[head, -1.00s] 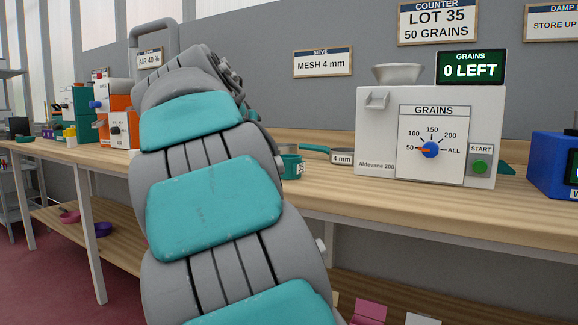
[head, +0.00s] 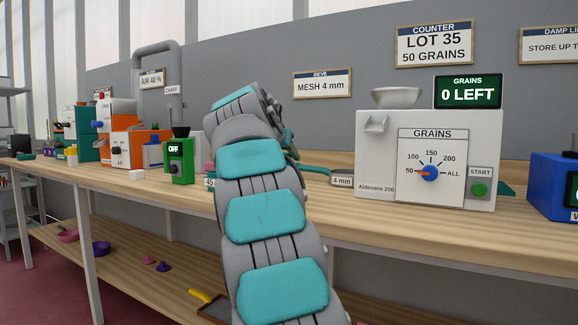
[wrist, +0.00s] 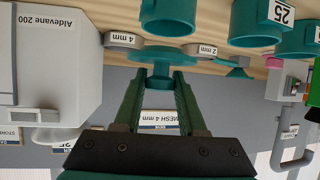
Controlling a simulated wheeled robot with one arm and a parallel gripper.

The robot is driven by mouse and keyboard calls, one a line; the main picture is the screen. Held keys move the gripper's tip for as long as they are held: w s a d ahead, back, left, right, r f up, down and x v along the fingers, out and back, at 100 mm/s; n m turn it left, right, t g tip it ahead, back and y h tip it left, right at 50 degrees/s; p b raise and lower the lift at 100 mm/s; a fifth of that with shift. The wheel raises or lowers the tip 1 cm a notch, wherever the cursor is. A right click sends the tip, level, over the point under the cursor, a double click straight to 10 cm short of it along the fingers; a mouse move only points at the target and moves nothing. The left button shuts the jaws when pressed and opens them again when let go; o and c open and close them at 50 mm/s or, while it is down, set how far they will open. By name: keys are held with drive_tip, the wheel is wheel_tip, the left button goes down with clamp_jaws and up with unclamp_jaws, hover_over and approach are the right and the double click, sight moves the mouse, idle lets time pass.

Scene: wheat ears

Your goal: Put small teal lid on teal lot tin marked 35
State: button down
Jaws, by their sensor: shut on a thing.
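In the wrist view, which is upside down, my gripper (wrist: 160,88) is shut on the knob of the small teal lid (wrist: 158,54). The lid's disc lies just past the fingertips, level and apart from the tins. A teal tin (wrist: 168,18) is directly beyond the lid, with no number visible. Another teal tin (wrist: 255,24) beside it bears a tilted white label that looks like 25. A third teal tin (wrist: 300,42) is partly cut off. I cannot pick out the tin marked 35. In the head view, my arm hides most of the gripper and the tins.
The grain counter (head: 380,150) stands to the right on the wooden bench (head: 400,230), its display reading 0 LEFT. Sieve tags (head: 342,181) and a green device (head: 180,160) are nearby. A blue device (head: 552,187) is at the far right. The bench front is mostly clear.

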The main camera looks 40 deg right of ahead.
drive_tip(key=shift+w+d+f+p, duration=0.2)
drive_tip(key=shift+w+d+p, duration=0.15)
drive_tip(key=shift+w+d, duration=0.9)
drive_tip(key=shift+f, duration=1.75)
drive_tip(key=shift+f+b, duration=0.15)
drive_tip(key=shift+b, duration=0.25)
drive_tip(key=shift+c, duration=2.4)
unclamp_jaws()
